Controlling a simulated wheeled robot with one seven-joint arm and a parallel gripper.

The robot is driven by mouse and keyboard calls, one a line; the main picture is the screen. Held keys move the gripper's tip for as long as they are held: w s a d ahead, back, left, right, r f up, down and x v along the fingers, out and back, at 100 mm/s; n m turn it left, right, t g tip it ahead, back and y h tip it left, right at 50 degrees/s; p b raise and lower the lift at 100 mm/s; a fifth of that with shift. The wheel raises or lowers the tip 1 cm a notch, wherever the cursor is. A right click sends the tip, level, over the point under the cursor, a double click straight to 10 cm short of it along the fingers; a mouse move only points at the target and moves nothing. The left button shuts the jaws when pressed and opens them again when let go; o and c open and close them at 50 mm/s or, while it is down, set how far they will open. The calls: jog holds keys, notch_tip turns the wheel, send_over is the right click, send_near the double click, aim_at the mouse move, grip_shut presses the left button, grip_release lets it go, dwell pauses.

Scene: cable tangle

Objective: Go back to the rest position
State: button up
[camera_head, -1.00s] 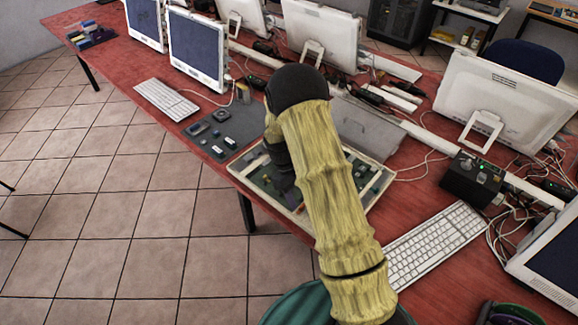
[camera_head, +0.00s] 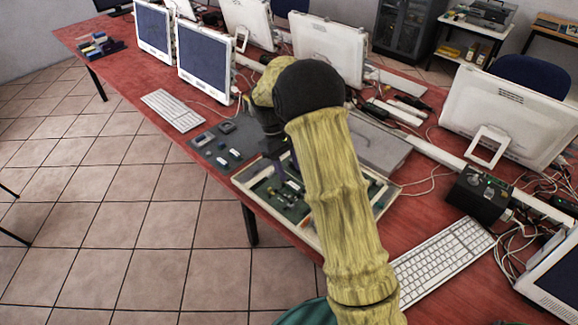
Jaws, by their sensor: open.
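My arm, in a yellow sleeve with a black elbow joint, reaches up over the table from the lower right. My gripper (camera_head: 272,150) is the dark part hanging below the far end of the sleeve, partly hidden by the arm. It is over the back left edge of a shallow pale tray (camera_head: 262,204), with no held object visible. The tray lies at the near edge of the red table (camera_head: 240,107) and holds a dark green board with small parts. My arm covers the middle of the tray.
A grey mat (camera_head: 205,140) with small parts lies left of the tray. White keyboards (camera_head: 173,109) lie on both sides, and monitors (camera_head: 205,66) stand behind. Loose cables (camera_head: 436,172) and a black box (camera_head: 480,194) are at right.

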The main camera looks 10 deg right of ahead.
dwell(0.4)
jog(key=s+d+r+m+t+y+p, duration=0.1)
jog(key=s+r+m+t+p, duration=0.1)
jog(key=s, duration=0.8)
jog(key=s+d+r+m+t+y+p, duration=0.1)
jog(key=s+r+m+t, duration=0.3)
jog(key=s, duration=0.6)
notch_tip(320, 180, up, 3)
jog(key=shift+s+d+f+m+y+p, duration=0.1)
jog(key=shift+s+d+m+y+p, duration=0.2)
jog(key=shift+d+m+p, duration=0.3)
jog(key=shift+w, duration=0.1)
jog(key=shift+d, duration=0.15)
jog(key=shift+c, duration=0.8)
jog(key=shift+d, duration=0.15)
jog(key=shift+c, duration=0.2)
